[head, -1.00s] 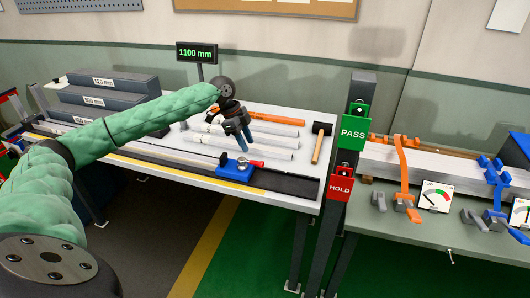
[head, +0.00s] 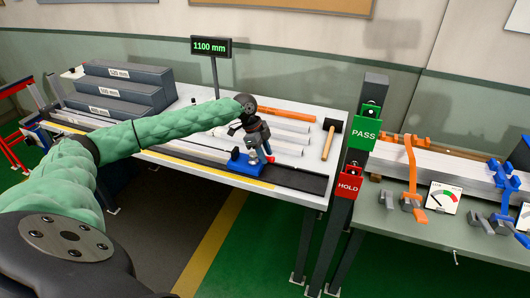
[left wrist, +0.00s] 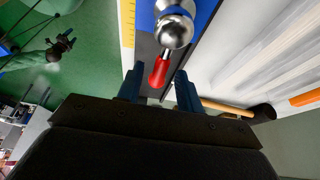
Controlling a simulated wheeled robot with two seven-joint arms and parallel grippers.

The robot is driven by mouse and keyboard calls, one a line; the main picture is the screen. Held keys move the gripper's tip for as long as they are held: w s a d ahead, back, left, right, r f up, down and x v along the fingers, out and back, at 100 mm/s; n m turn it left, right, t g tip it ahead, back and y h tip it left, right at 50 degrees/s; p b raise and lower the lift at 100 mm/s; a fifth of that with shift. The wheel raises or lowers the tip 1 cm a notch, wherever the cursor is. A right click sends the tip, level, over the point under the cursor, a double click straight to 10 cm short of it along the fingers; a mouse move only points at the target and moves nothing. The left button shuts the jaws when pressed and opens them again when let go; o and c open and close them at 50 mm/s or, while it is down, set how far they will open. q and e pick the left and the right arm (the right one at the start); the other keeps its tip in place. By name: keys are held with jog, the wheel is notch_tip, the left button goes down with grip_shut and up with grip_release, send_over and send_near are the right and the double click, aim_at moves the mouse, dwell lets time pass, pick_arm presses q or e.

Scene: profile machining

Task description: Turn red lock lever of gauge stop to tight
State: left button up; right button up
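The gauge stop (head: 238,165) is a blue block on the dark rail at the front of the left bench. Its red lock lever (left wrist: 159,70) extends from a shiny metal ball (left wrist: 174,31) in the left wrist view. In the head view the lever is mostly hidden by the gripper. My left gripper (head: 263,154) is down at the stop. In the left wrist view its blue fingers (left wrist: 159,88) are apart, with the lever's red end between them in the picture; contact is not visible. My right gripper (left wrist: 62,45) shows small in the left wrist view, its fingers unclear.
A hammer (head: 329,139) and several pale bars lie behind the rail. A display (head: 211,47) reading 1100 mm stands at the back. Green PASS (head: 365,134) and red HOLD (head: 349,185) signs hang on a post right of the bench.

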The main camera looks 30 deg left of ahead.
pick_arm(q)
jog(key=shift+c, duration=0.5)
grip_shut()
